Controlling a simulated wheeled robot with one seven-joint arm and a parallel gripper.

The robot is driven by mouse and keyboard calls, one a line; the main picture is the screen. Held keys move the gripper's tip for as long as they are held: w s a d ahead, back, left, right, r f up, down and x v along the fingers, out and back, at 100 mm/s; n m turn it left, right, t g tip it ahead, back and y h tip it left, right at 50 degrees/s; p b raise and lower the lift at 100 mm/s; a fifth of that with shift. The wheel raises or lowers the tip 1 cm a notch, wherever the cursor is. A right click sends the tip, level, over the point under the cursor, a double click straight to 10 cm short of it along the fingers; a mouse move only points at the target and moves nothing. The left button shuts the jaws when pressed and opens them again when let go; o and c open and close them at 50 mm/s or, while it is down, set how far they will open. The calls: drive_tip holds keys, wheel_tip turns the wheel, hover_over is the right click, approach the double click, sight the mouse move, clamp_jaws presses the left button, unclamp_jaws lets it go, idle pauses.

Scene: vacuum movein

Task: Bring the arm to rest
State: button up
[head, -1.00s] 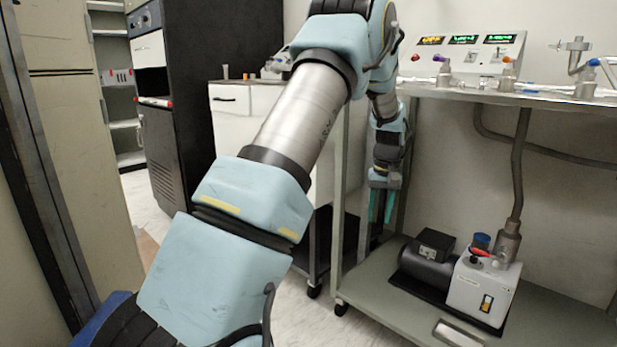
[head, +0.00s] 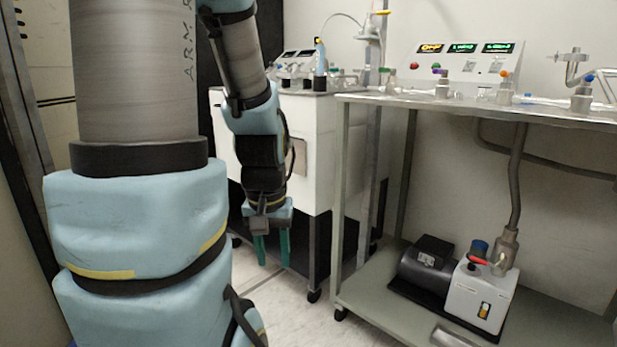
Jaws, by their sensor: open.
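My gripper (head: 272,246) hangs at the end of my arm (head: 140,240), pointing down, with two green fingers apart and nothing between them. It is in front of the white cabinet (head: 318,150), above the floor and left of the metal cart. My blue-padded arm fills the left of the head view. Its upper links run out of the top of the picture.
The metal cart (head: 450,101) stands at the right with glass fittings on top. A vacuum pump (head: 460,285) sits on its lower shelf. A control box with lit displays (head: 465,60) is behind. Pale floor (head: 290,305) is clear below my gripper.

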wheel_tip(320, 180, up, 30)
drive_tip(key=p, duration=2.8)
drive_tip(key=shift+o, duration=0.2)
drive_tip(key=shift+f, duration=0.15)
